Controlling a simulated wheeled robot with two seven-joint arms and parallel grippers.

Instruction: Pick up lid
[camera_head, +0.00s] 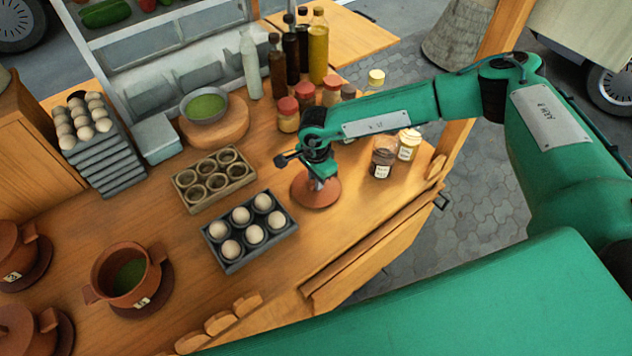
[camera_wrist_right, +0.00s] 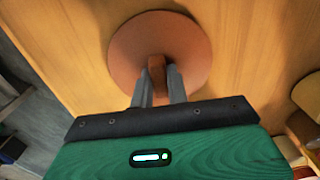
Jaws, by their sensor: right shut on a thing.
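The lid (camera_head: 317,193) is a round reddish-brown clay disc on the wooden table, right of the egg tray. My right gripper (camera_head: 318,183) is above it, pointing down. In the right wrist view the lid (camera_wrist_right: 190,50) shows its raised handle (camera_wrist_right: 156,66) between the two fingers of my right gripper (camera_wrist_right: 158,80), which is shut on that handle. Whether the lid touches the table is hard to tell. An uncovered clay pot (camera_head: 128,273) with green contents stands at the lower left. My left gripper is not in view.
A dark tray of eggs (camera_head: 250,232) and a muffin-style tray (camera_head: 213,180) stand left of the lid. Red-capped jars (camera_head: 288,115) and tall bottles (camera_head: 318,47) stand behind, and spice jars (camera_head: 383,160) to the right. Bare table lies in front of the lid.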

